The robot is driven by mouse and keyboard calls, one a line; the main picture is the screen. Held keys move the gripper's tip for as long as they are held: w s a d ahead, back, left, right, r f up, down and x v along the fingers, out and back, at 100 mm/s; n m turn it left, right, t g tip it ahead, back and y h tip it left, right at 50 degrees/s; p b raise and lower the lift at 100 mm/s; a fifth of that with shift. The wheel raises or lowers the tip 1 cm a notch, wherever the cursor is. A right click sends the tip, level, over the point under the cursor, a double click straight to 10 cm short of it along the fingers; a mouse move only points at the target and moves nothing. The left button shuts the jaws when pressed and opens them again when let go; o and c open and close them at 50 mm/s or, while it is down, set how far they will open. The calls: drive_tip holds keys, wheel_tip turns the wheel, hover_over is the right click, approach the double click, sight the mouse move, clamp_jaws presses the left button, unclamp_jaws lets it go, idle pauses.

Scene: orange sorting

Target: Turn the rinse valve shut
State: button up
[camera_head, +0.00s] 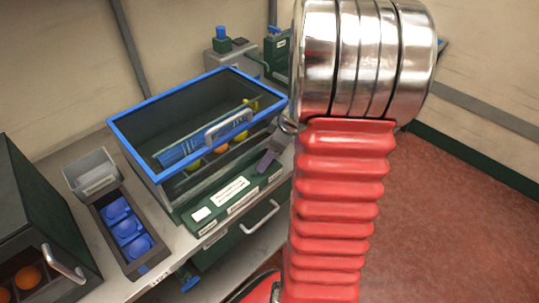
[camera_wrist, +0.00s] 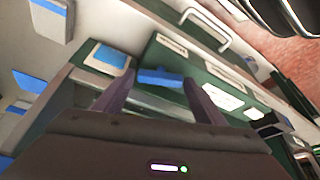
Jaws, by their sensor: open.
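A blue bar-shaped handle (camera_wrist: 160,77) sits on a dark green panel in the wrist view; it looks like the rinse valve's lever, but I cannot read the label beside it. My gripper (camera_wrist: 157,90) is open, with one dark finger on each side of the blue handle in the picture. The fingers do not visibly press on it. In the head view one dark finger of my gripper (camera_head: 270,158) shows by the crate's right end; the rest is hidden behind my red arm.
A blue-rimmed crate (camera_head: 128,140) holding fruit stands on the bench behind a labelled green ledge (camera_head: 228,197). A tray with blue cups (camera_head: 126,228) and a small grey bin (camera_head: 92,172) are to its left. A metal drawer handle (camera_head: 262,216) juts out below the ledge.

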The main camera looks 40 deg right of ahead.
drive_tip(key=shift+c, duration=0.6)
drive_tip(key=c, duration=0.6)
drive_tip(key=shift+c, duration=0.2)
drive_tip(key=shift+a+m+h, duration=0.15)
drive_tip(key=shift+m+h, duration=0.75)
drive_tip(key=shift+m, duration=1.4)
drive_tip(key=o, duration=0.8)
drive_tip(key=shift+c, duration=0.2)
